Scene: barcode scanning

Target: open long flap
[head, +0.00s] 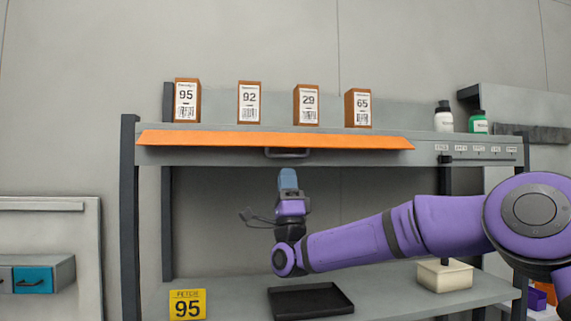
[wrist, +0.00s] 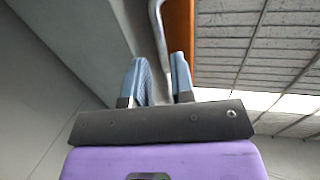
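The long orange flap (head: 220,139) runs along the front of the upper shelf, and it looks tilted outward. A dark grey handle (head: 288,154) hangs under its middle; in the wrist view it is a grey bar (wrist: 157,30) beside the flap's orange strip (wrist: 180,25). My gripper (head: 288,175) points upward just below the handle. In the wrist view its two blue fingers (wrist: 160,78) are apart, and the bar's lower end lines up with the gap between them. I cannot tell whether they touch it.
Several numbered boxes (head: 250,103) stand on the upper shelf behind the flap. White and green bottles (head: 478,122) stand at the right. Below are a black tray (head: 311,301), a yellow card reading 95 (head: 187,305) and a cream bin (head: 445,276). Dark posts (head: 130,220) edge the shelf.

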